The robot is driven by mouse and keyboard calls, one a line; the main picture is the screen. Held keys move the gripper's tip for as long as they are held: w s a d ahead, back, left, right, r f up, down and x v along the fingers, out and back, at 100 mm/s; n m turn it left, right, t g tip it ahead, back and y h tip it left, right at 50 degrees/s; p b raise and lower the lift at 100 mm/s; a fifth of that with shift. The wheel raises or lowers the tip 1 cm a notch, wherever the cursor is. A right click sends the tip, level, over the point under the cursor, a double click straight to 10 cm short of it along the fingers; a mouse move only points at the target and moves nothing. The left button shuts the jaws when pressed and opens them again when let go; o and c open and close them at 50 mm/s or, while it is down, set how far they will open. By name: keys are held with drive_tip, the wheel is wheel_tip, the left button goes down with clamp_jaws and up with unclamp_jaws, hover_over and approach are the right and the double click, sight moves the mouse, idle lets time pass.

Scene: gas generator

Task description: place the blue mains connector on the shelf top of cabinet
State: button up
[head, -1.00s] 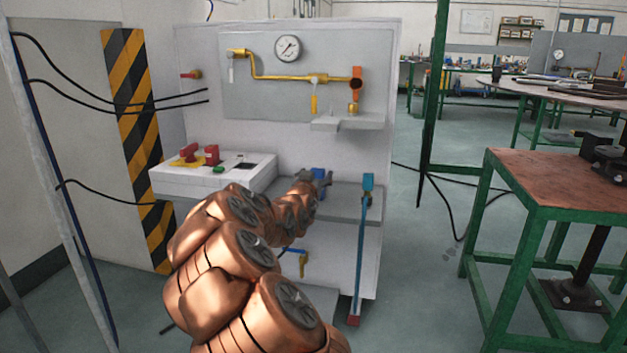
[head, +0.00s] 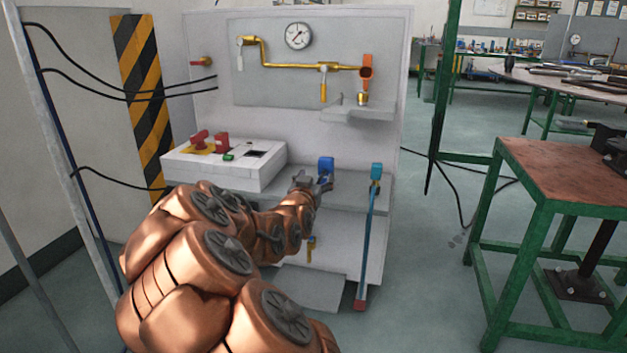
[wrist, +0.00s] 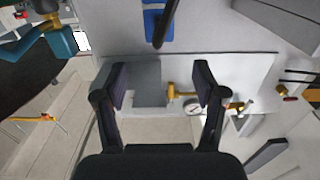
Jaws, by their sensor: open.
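The blue mains connector (head: 326,166) stands on the cabinet's grey lower shelf (head: 345,191), left of a teal-topped upright pipe. My gripper (head: 310,183) is at this shelf, just in front and to the left of the connector in the head view. In the wrist view my gripper (wrist: 162,85) is open, with nothing between its fingers. A blue part with a dark pin, apparently the connector (wrist: 155,25), shows above the fingertips there, outside their gap. My arm hides part of the shelf's front. The white cabinet (head: 220,110) also carries a small upper shelf (head: 357,114).
A white control box (head: 222,165) with red switches sits left of my gripper. The teal-topped pipe (head: 368,230) stands at the shelf's right end. Yellow pipework (head: 300,65) and a gauge (head: 298,36) are above. A green-legged table (head: 545,185) is on the right.

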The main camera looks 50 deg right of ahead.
drive_tip(key=shift+v, duration=1.05)
drive_tip(key=w+a+f+n+y, duration=0.1)
drive_tip(key=w+a+f+y, duration=0.15)
drive_tip(key=a+f, duration=0.3)
drive_tip(key=w+a+f+n+y, duration=0.1)
drive_tip(key=a+f+y, duration=0.3)
drive_tip(key=a, duration=0.2)
drive_tip(key=s+a+f+n+g+y, duration=0.1)
drive_tip(key=a+f+n+y, duration=0.15)
drive_tip(key=a, duration=0.65)
drive_tip(key=s+a+f+n+g+y, duration=0.15)
drive_tip(key=a+f+y, duration=0.25)
drive_tip(key=a, duration=0.5)
drive_tip(key=s+a+n+g+y, duration=0.2)
drive_tip(key=s+a+n+y, duration=0.1)
drive_tip(key=s+a, duration=0.7)
drive_tip(key=s+a+r+n+g, duration=0.1)
drive_tip(key=s+a+n+g, duration=0.4)
drive_tip(key=s, duration=0.7)
drive_tip(key=shift+s+a+r+y, duration=0.2)
drive_tip(key=shift+s+a+y, duration=0.2)
drive_tip(key=shift+a, duration=0.65)
